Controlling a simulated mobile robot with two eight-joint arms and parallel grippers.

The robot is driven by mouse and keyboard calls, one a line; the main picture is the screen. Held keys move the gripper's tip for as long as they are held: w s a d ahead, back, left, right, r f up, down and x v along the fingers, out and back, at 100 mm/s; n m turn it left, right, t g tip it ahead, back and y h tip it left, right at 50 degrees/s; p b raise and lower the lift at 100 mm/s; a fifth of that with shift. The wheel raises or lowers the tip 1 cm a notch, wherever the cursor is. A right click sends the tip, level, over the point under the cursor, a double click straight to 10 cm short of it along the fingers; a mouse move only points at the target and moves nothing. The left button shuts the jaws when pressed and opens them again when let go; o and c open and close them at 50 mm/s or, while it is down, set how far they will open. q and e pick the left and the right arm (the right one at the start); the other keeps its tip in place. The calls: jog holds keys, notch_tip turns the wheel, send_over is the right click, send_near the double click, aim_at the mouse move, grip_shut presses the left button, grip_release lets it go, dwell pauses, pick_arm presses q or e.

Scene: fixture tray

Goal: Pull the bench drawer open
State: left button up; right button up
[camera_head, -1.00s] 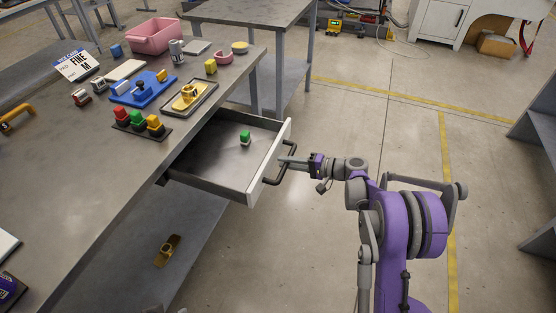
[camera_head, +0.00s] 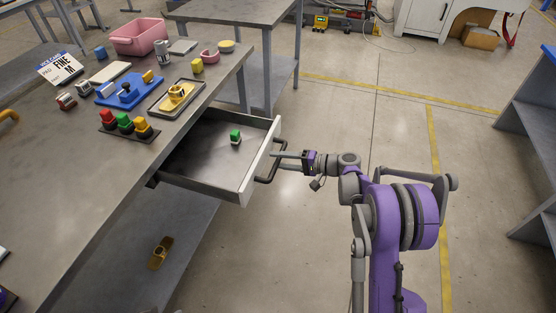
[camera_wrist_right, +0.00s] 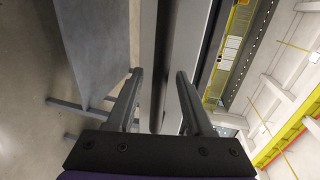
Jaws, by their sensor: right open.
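The bench drawer (camera_head: 222,186) stands pulled well out from under the grey bench top (camera_head: 70,185). Its dark bar handle (camera_head: 266,176) is on the white front panel (camera_head: 262,156). A small green and white object (camera_head: 235,138) sits inside the drawer. My right gripper (camera_head: 273,159) is at the handle from the right, fingers pointing at the front panel. In the right wrist view the open fingers (camera_wrist_right: 158,80) stand apart on either side of the dark handle bar (camera_wrist_right: 159,100), with gaps visible. My left gripper is not in view.
The bench top carries a pink bin (camera_head: 139,37), a blue fixture (camera_head: 130,91), a dark tray (camera_head: 182,110) and red, green and yellow blocks (camera_head: 124,122). A brown item (camera_head: 160,254) lies on the lower shelf.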

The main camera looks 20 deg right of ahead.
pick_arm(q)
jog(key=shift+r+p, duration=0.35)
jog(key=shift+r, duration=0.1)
pick_arm(e)
jog(key=v, duration=1)
jog(key=s+a+r+n+g+h, duration=0.2)
jog(key=s+a+g+h, duration=0.3)
jog(key=s+a, duration=0.7)
jog(key=s+f+n+h, duration=0.3)
jog(key=s+n+h, duration=0.3)
jog(key=s, duration=1.3)
pick_arm(q)
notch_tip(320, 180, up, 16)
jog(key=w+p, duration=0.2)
jog(key=p, duration=1.2)
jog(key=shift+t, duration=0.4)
pick_arm(e)
notch_tip(320, 180, up, 16)
jog(key=w+d+t+h, duration=0.1)
jog(key=w, duration=0.1)
jog(key=shift+m+h, duration=0.3)
jog(key=shift+m, duration=0.1)
